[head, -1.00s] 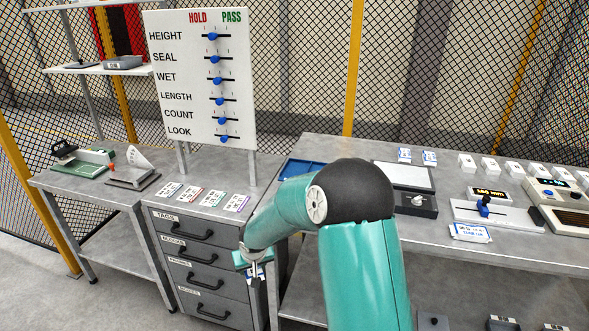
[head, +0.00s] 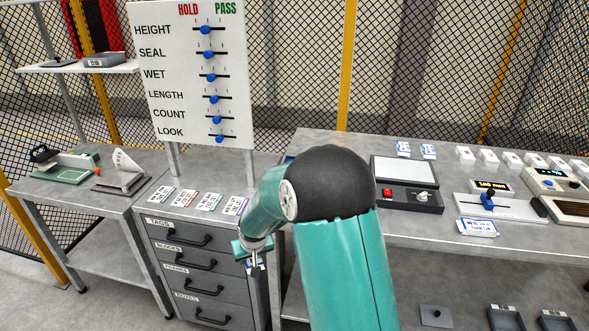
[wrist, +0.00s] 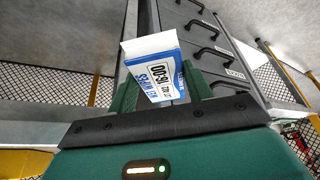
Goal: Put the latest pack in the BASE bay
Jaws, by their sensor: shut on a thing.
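A small white and blue pack (wrist: 155,70) is held between the green fingers of my gripper (wrist: 163,92) in the wrist view. Its label reads 16:00 and words that look like WIPES, turned sideways. In the head view my gripper (head: 253,256) hangs low beside the drawer unit, with only a sliver of the pack (head: 259,266) showing. Two dark trays (head: 505,320) with small labels, and a flat grey plate (head: 436,316), lie on the lower shelf at the bottom right. I cannot read which one is BASE.
The sliding-marker board (head: 192,75) stands behind the drawer unit (head: 203,270), which has several cards (head: 208,202) on top. The right bench (head: 410,230) carries a switch box (head: 407,197), a slider gauge (head: 490,203) and several white packs (head: 488,158). My arm hides part of the bench.

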